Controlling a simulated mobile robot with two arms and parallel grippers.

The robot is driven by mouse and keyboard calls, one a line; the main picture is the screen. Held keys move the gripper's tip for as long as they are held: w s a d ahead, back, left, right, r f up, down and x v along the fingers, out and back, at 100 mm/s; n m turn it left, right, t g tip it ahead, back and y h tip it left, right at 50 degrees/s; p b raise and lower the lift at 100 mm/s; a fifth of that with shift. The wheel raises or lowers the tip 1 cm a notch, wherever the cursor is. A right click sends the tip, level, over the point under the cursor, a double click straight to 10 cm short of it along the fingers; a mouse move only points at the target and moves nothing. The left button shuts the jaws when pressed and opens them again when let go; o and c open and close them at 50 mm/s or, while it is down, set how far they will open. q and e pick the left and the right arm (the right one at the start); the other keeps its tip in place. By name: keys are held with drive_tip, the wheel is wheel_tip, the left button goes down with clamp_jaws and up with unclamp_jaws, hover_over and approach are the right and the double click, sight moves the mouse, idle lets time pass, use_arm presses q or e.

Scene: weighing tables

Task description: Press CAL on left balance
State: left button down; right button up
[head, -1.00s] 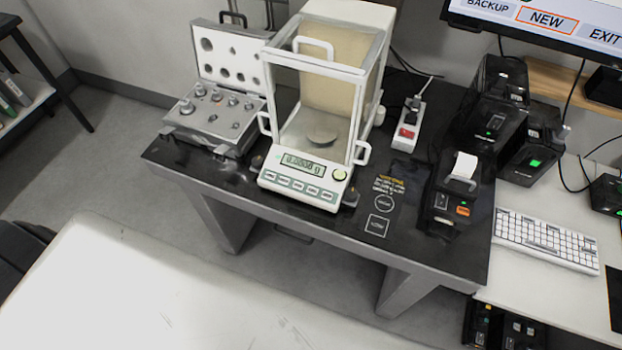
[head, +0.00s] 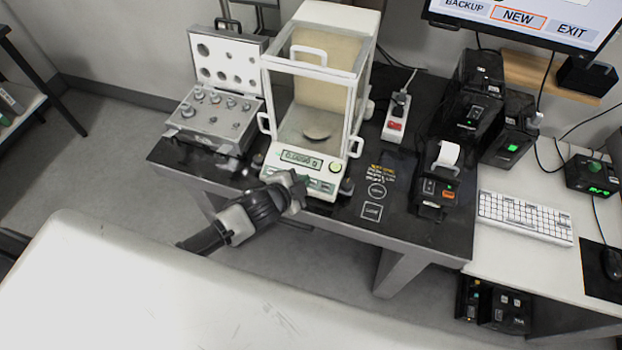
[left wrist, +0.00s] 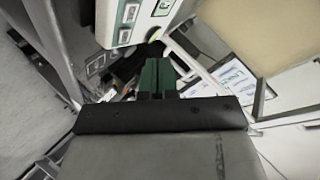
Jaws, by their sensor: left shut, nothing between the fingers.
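The left balance (head: 325,115) is a white analytical balance with a glass draft shield and a round pan inside. Its lit green display (head: 302,161) shows digits, and a row of green-labelled buttons (head: 322,187) lies below. The button labels are too small to read, so I cannot tell which one is CAL. My left gripper (head: 298,184) is shut and empty at the front panel, covering the left part of the button row. In the left wrist view its green fingertips (left wrist: 157,76) are together below the button panel (left wrist: 130,14). Whether they touch a button I cannot tell. My right gripper is not in view.
An open case of weights (head: 210,115) stands left of the balance on the dark table (head: 350,222). A power strip (head: 397,117) and a small printer (head: 437,185) are to the right. A keyboard (head: 525,218) is on the white side table. A pale surface (head: 150,285) fills the foreground.

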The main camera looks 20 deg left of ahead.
use_arm(q)
drive_tip(key=shift+m+h, duration=0.3)
drive_tip(key=shift+m, duration=0.2)
drive_tip(key=r, duration=0.2)
drive_tip(key=d+r, duration=0.1)
drive_tip(key=r, duration=0.1)
drive_tip(key=shift+d, duration=0.1)
drive_tip(key=shift+w+f, duration=0.15)
drive_tip(key=shift+w+f+b, duration=0.5)
drive_tip(key=shift+f+b, duration=0.85)
drive_tip(key=shift+w+f+b, duration=0.55)
drive_tip(key=shift+f+b, duration=0.85)
drive_tip(key=shift+w+f+b, duration=0.5)
drive_tip(key=shift+f+b, duration=0.85)
drive_tip(key=shift+w+f, duration=0.15)
drive_tip(key=shift+f, duration=0.2)
